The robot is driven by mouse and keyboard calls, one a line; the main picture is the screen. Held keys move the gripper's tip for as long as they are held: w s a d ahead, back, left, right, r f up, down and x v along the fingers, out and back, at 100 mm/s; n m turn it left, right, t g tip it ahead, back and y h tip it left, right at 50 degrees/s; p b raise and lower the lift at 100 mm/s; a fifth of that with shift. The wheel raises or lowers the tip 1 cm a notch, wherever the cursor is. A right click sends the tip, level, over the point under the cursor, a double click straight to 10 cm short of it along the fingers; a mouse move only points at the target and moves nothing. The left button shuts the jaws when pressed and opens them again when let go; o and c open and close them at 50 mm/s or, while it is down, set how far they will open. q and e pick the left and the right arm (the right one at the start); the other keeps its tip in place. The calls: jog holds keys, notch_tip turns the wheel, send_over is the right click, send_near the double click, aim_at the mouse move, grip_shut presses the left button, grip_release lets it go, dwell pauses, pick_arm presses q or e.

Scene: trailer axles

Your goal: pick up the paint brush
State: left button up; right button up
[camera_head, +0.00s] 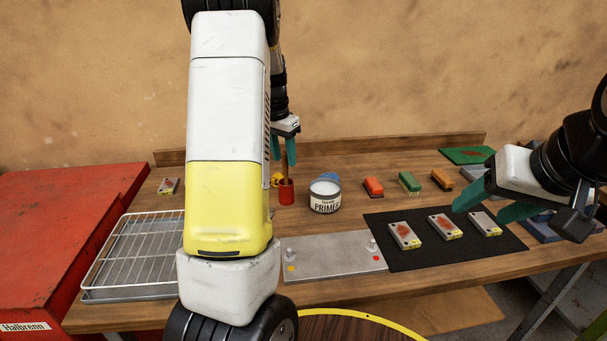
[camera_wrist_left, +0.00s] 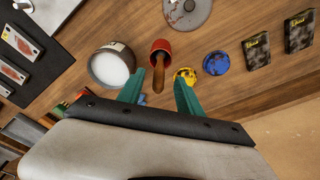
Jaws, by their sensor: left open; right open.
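The paint brush stands in a small red cup (camera_head: 286,192). Its wooden handle (camera_head: 284,165) points up; the bristle end is hidden inside the cup. In the left wrist view the handle (camera_wrist_left: 159,75) and the red cup (camera_wrist_left: 161,46) lie ahead of my fingers. My left gripper (camera_head: 283,150) is open, pointing down over the cup, with the handle between its teal fingers. The left wrist view shows those fingers (camera_wrist_left: 158,88) spread on either side of the handle, apart from it. My right gripper (camera_head: 485,203) is open and empty above the black mat at the right.
A primer can (camera_head: 325,196) stands close right of the cup. A yellow item (camera_wrist_left: 185,75) and a blue lid (camera_wrist_left: 216,63) are near it. Several brushes and blocks, a metal plate (camera_head: 335,258), a black mat (camera_head: 400,262) and a wire rack (camera_head: 135,250) occupy the bench.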

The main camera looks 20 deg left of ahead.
aim_at(285, 164)
pick_arm(q)
notch_tip(285, 164, down, 4)
jog(key=shift+w+d+r, duration=0.1)
jog(key=shift+w+r, duration=0.05)
jog(key=shift+r, duration=0.05)
grip_shut()
jog(key=shift+r, duration=0.1)
